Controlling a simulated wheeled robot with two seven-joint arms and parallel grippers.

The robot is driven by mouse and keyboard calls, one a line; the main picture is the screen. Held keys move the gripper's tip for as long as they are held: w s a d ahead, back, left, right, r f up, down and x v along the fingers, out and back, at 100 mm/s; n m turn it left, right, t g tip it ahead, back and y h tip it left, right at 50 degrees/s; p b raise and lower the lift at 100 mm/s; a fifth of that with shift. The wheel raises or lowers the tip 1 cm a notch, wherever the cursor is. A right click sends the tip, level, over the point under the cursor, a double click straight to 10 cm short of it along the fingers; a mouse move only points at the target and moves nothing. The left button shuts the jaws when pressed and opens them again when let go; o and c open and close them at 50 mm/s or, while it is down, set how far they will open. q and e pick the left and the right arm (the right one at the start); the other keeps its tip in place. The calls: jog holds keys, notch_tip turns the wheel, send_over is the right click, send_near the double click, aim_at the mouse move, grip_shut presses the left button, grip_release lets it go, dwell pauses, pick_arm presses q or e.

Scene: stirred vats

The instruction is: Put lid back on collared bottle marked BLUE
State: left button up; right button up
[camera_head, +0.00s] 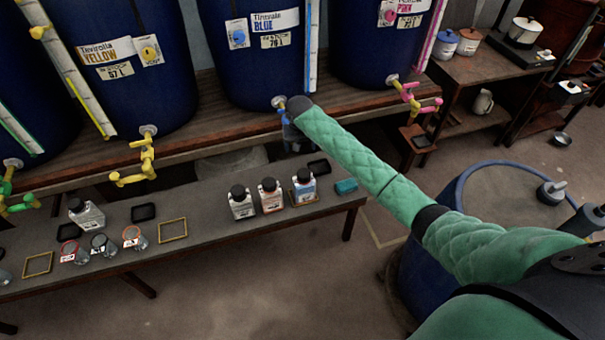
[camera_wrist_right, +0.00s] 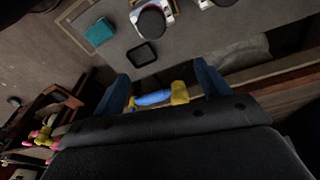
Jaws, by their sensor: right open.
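The bottle with a blue label (camera_head: 304,190) stands upright on the low table, rightmost of three bottles. A black round top covers its mouth. A bottle with a black top (camera_wrist_right: 150,22) shows at the top of the right wrist view; its lettering cannot be read. My right gripper (camera_head: 290,135) is at the front of the BLUE vat (camera_head: 262,60), by its blue tap (camera_head: 281,104). In the wrist view its fingers are apart, with a blue and yellow tap piece (camera_wrist_right: 153,98) showing between them; contact cannot be told. My left gripper is not in view.
Two other bottles (camera_head: 242,203) (camera_head: 270,196) stand left of it. A black tray (camera_head: 318,167) and a teal block (camera_head: 346,186) lie nearby. An empty brass frame (camera_head: 173,230) and several small glass jars lie farther left. A blue barrel (camera_head: 425,275) stands right of the table.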

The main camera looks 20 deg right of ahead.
aim_at(305, 174)
jog(key=f+m, duration=0.1)
jog(key=d+f+m+g, duration=0.1)
jog(key=f, duration=0.1)
jog(key=s+f+m, duration=0.1)
jog(key=f, duration=0.1)
jog(key=shift+d, duration=0.15)
jog(key=m, duration=0.1)
jog(key=f+m, duration=0.1)
jog(key=m, duration=0.1)
jog(key=shift+s+g+y, duration=0.2)
jog(key=shift+g+y, duration=0.1)
jog(key=shift+g, duration=0.1)
jog(key=shift+s+m, duration=0.1)
jog(key=shift+m, duration=0.9)
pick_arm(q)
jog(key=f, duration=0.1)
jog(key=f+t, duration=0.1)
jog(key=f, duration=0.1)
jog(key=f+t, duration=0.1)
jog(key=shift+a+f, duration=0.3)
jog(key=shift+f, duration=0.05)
pick_arm(e)
jog(key=shift+m, duration=0.5)
jog(key=shift+r, duration=0.1)
jog(key=shift+f+p, duration=0.4)
jog(key=shift+f, duration=0.9)
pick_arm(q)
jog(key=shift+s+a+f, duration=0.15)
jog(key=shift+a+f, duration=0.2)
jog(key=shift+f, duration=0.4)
